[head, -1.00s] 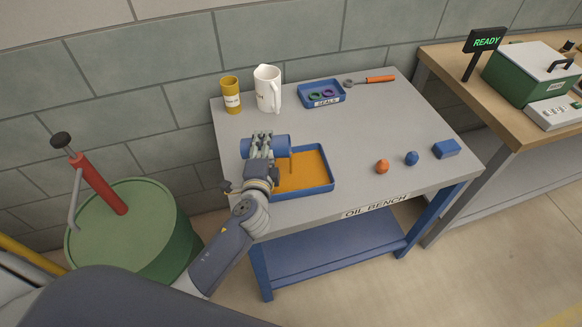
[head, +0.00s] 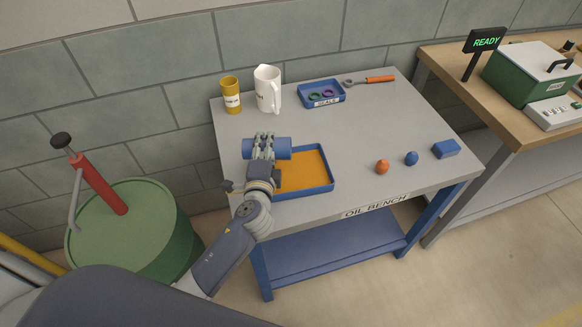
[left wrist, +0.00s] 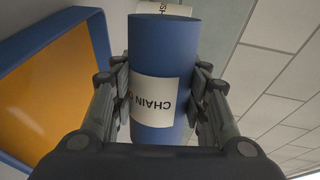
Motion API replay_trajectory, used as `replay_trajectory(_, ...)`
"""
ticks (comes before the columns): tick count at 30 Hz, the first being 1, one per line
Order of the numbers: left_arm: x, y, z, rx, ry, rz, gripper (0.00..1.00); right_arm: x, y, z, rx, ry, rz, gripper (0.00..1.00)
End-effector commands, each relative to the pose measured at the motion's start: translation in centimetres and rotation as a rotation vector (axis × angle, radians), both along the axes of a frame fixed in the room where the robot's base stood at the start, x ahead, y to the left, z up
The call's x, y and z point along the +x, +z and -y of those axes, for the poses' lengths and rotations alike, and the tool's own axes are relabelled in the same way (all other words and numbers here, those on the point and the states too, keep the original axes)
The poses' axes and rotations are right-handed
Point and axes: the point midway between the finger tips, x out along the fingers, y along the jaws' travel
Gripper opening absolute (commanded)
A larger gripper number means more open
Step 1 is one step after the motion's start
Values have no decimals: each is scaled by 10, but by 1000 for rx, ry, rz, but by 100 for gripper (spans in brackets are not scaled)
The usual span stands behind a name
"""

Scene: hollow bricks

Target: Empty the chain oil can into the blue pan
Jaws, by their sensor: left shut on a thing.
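The chain oil can (head: 284,147) is a blue cylinder lying on its side in the head view, held above the left back part of the blue pan. In the left wrist view the can (left wrist: 165,45) shows a white label reading "CHAIN", upside down. My left gripper (head: 262,143) is shut around the can's middle, with fingers on both sides of it. The blue pan (head: 305,193) sits on the bench with amber oil in it; the pan (left wrist: 98,38) also shows at the left of the wrist view. No stream shows from the can now. My right gripper is out of view.
A yellow can (head: 231,95) and a white jug (head: 267,88) stand behind. A seals tray (head: 321,101) and an orange-handled tool (head: 380,79) lie at the back. The bench middle is clear.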

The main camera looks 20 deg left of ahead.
Motion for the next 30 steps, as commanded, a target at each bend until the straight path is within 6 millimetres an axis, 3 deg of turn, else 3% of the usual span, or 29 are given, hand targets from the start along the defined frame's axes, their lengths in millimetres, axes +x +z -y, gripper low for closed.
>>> replay_trajectory(3,-1,16,-3,-121,1,36,7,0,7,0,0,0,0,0)
replay_trajectory(12,-2,31,-5,-402,3,113,7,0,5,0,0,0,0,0)
replay_trajectory(30,3,43,10,-998,3,275,7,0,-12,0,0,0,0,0)
